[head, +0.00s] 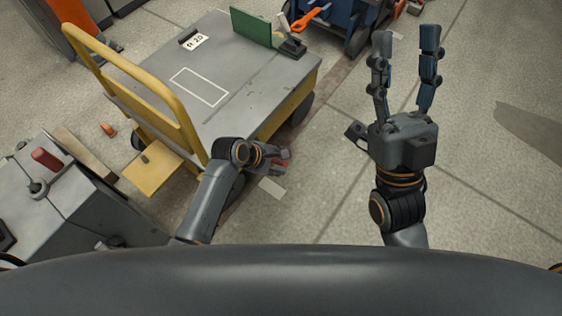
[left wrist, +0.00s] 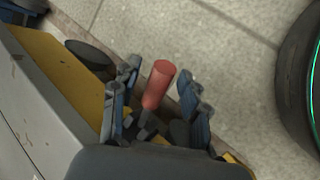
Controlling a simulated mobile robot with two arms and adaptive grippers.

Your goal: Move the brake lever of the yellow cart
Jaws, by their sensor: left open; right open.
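The yellow cart (head: 250,75) has a grey top and a yellow push handle (head: 135,75); it stands left of centre in the head view. Its brake lever, a red-handled stick (left wrist: 158,82), rises beside the cart's yellow edge in the left wrist view. My left gripper (head: 284,160) is at the cart's near side, low down, with its fingers apart on either side of the red handle. In the head view the lever is mostly hidden by this gripper. Whether a finger touches it I cannot tell. My right gripper (head: 407,42) is open and empty over bare floor.
A grey machine (head: 85,195) with a red-handled lever (head: 46,158) stands at the left. A blue cart (head: 345,20) with an orange lever (head: 306,18) is at the back. A green plate (head: 251,27) stands on the yellow cart. Floor at the right is clear.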

